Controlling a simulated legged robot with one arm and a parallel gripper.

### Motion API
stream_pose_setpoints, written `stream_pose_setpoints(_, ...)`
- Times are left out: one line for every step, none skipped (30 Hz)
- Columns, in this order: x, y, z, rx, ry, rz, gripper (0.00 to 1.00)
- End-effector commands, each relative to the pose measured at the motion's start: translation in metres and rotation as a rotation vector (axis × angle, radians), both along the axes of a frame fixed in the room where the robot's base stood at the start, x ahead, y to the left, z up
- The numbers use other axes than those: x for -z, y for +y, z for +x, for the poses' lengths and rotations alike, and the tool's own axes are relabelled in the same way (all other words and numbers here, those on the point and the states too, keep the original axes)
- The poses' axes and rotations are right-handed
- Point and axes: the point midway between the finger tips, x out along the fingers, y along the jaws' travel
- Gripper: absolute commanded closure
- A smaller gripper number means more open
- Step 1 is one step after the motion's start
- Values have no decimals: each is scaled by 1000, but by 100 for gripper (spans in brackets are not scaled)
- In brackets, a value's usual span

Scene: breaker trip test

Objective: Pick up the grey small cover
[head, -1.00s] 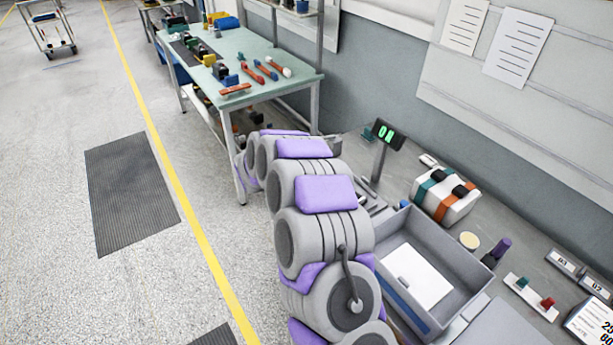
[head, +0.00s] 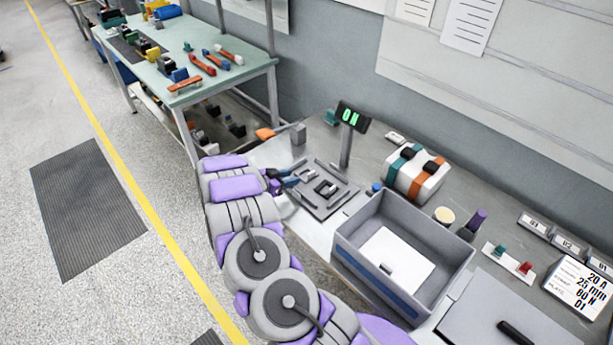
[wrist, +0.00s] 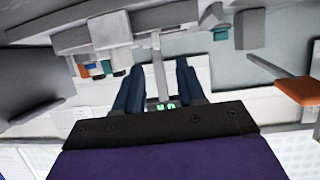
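My gripper (head: 287,179) is open and empty at the left edge of a grey fixture plate (head: 338,204) with several small grey bars and blocks on it. In the wrist view my gripper's two dark blue fingers (wrist: 157,80) stand apart with nothing between them. A small plain grey block (head: 298,134) stands behind the plate, beside an orange piece (head: 265,133); a grey block also shows at the upper right of the wrist view (wrist: 252,28). Which grey part is the small cover, I cannot tell for sure.
A grey bin (head: 350,243) with a white sheet and a small dark piece inside stands right of the plate. A display on a post (head: 352,117) reads ON behind it. A white device with coloured bands (head: 415,172) stands at the back right.

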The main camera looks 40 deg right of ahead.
Motion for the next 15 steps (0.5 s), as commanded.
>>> stream_pose_setpoints(5,-9,0,2,0,-1,61)
stream_pose_setpoints(7,-14,0,1,-1,-2,61)
stream_pose_setpoints(9,-19,1,1,-2,-3,61)
stream_pose_setpoints(11,-22,1,0,-2,-3,61)
stream_pose_setpoints(12,-26,1,-1,-3,-2,61)
stream_pose_setpoints(13,-30,2,-1,-4,-3,61)
stream_pose_setpoints(14,-32,2,-2,-4,-3,61)
stream_pose_setpoints(15,-34,2,-2,-4,-4,61)
stream_pose_setpoints(15,-35,2,-3,-3,-4,61)
stream_pose_setpoints(15,-37,3,-4,-4,-5,61)
stream_pose_setpoints(15,-37,3,-4,-4,-5,61)
stream_pose_setpoints(16,-39,2,-4,-3,-4,61)
stream_pose_setpoints(16,-40,2,-4,-3,-4,61)
stream_pose_setpoints(17,-42,2,-4,-3,-3,61)
stream_pose_setpoints(18,-46,1,-3,-3,-2,61)
